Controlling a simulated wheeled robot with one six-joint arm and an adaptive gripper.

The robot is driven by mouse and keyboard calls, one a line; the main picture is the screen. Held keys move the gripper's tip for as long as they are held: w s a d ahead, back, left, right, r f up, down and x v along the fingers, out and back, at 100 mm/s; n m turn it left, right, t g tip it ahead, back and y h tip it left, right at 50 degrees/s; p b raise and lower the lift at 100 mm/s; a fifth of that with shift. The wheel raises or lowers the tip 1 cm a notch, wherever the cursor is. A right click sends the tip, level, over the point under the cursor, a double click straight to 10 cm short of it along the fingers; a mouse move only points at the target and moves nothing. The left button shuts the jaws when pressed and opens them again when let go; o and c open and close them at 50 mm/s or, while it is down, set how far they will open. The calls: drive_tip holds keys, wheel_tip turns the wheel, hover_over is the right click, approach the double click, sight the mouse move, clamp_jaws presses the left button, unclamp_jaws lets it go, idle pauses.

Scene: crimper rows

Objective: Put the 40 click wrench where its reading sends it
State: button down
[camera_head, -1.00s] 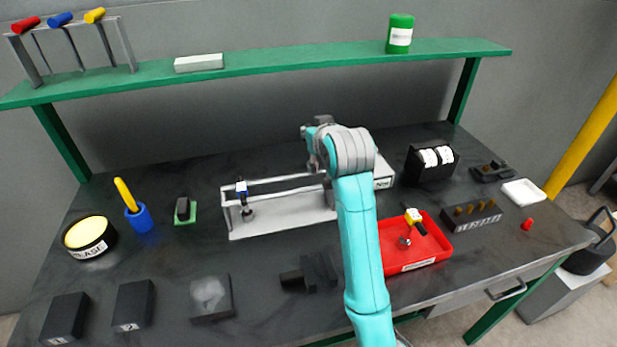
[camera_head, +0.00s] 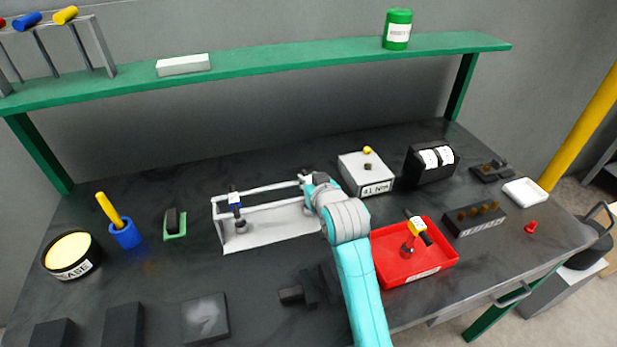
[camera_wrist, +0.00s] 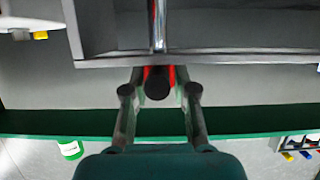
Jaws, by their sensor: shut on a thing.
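My gripper (camera_wrist: 160,92) is shut on a red-banded wrench (camera_wrist: 150,72) with a round black end; a chrome shaft extends from it over the white rack. In the head view my arm hides most of the gripper and wrench, at the right end of the white rack (camera_head: 262,237). A blue-banded wrench (camera_head: 235,200) stands upright at the rack's left end. A yellow-banded wrench (camera_head: 417,226) is in the red tray (camera_head: 388,275). The white tester box (camera_head: 372,160) with a yellow knob reads "41 Nm". I cannot read a number on the held wrench.
A blue cup (camera_head: 125,235), a grease tin (camera_head: 70,255) and dark blocks (camera_head: 205,318) are on the left. The green shelf (camera_head: 280,63) runs above the back of the bench.

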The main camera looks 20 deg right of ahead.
idle(0.3)
drive_tip(key=c, duration=0.9)
unclamp_jaws()
drive_tip(key=shift+f, duration=0.15)
drive_tip(key=shift+s+r, duration=0.15)
drive_tip(key=shift+r, duration=0.05)
drive_tip(key=v, duration=1.1)
drive_tip(key=shift+s+r, duration=0.15)
drive_tip(key=shift+s, duration=0.2)
